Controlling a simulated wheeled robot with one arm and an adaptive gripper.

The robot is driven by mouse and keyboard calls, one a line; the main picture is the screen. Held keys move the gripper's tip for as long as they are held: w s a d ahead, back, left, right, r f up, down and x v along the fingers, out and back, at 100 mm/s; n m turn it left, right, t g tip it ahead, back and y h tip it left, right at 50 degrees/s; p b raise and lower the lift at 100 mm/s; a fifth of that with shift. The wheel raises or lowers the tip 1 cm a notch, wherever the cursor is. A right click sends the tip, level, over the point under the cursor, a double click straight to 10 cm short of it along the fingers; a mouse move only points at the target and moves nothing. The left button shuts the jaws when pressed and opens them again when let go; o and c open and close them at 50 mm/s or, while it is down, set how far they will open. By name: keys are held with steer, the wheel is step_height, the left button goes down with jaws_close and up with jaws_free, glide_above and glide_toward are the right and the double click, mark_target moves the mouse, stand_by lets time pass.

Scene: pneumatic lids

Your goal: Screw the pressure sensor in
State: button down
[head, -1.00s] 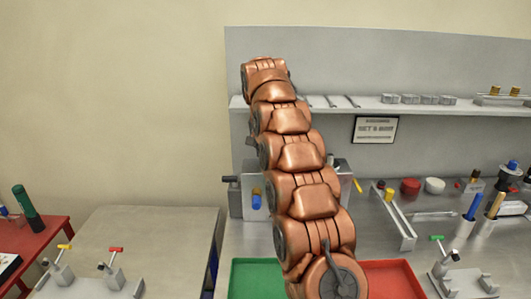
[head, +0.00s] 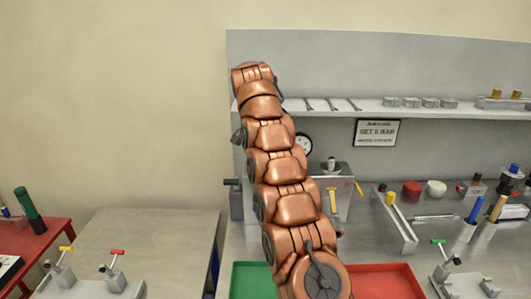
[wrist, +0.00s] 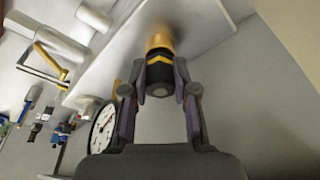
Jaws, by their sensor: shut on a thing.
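In the wrist view my gripper (wrist: 163,90) is shut on a small cylinder with a black body, a yellow band and a brass-coloured end, which looks like the pressure sensor (wrist: 158,72). The brass end points away from my palm and is blurred; I cannot tell whether it touches anything. In the head view my copper arm hides the gripper and sensor. A grey block fixture (head: 346,206) stands behind the arm, partly hidden. A round white dial gauge (head: 303,144) shows right of the arm; a gauge (wrist: 104,127) is also left of my gripper in the wrist view.
A shelf (head: 375,110) with small parts runs along the back panel. A green tray (head: 250,285) and a red tray (head: 390,283) lie at the front. Tools and caps crowd the bench on the right. A clamp (head: 460,275) stands front right.

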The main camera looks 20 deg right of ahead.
steer(key=shift+w+r+m+p, duration=0.1)
steer(key=shift+r+m+p, duration=0.1)
steer(key=shift+m+p, duration=0.35)
steer(key=shift+m+g+p, duration=0.3)
steer(key=shift+m+p, duration=0.45)
steer(key=shift+w+f+m+g+p, duration=0.15)
steer(key=shift+m+g+p, duration=0.15)
steer(key=shift+m+p, duration=1.3)
steer(key=c, duration=0.8)
jaws_free()
steer(key=shift+c, duration=0.9)
steer(key=shift+f+n, duration=0.1)
steer(key=shift+n, duration=0.2)
